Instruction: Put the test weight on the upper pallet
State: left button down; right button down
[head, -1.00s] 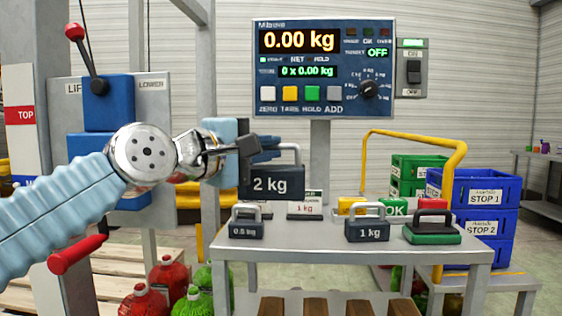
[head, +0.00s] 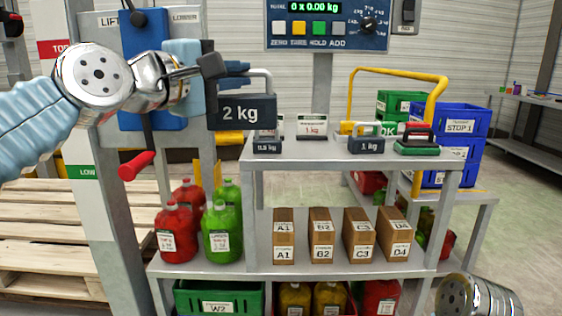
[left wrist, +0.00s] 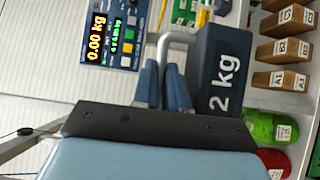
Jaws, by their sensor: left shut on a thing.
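My left gripper (head: 225,72) is shut on the handle of the dark 2 kg test weight (head: 243,111). The weight hangs upright in the air, its handle partly hidden by the fingers, at the left end of the table. In the left wrist view the blue fingers (left wrist: 162,88) close around the handle, with the 2 kg block (left wrist: 218,75) beside them. Stacked wooden pallets are on the floor at the left, and the upper pallet (head: 50,211) has bare slats. Of my right arm only a metal part shows at the bottom right; its gripper is out of view.
A grey post with a red-knobbed lever (head: 137,164) stands between the pallets and the weight. The table (head: 330,152) holds smaller weights; the shelf below holds red and green jugs and brown boxes (head: 321,235). Blue crates (head: 463,120) stand at right.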

pick_arm(q)
jog(key=shift+w+a+f+n+t+y, duration=0.6)
jog(key=shift+w+a+f+n+y, duration=1)
jog(key=shift+f, duration=6.7)
jog(key=shift+w+a+f+n+t+y, duration=0.7)
jog(key=shift+w+a+f+y, duration=1.6)
jog(key=shift+f, duration=5.95)
jog(key=shift+w+a+f+n+t+y, duration=0.5)
jog(key=shift+w+a+f+n+y, duration=1.45)
jog(key=shift+f, duration=6.35)
jog(key=s+a+f+m+h+p, duration=0.1)
jog(key=s+f, duration=0.6)
jog(key=f, duration=0.4)
jog(key=shift+s+f, duration=0.3)
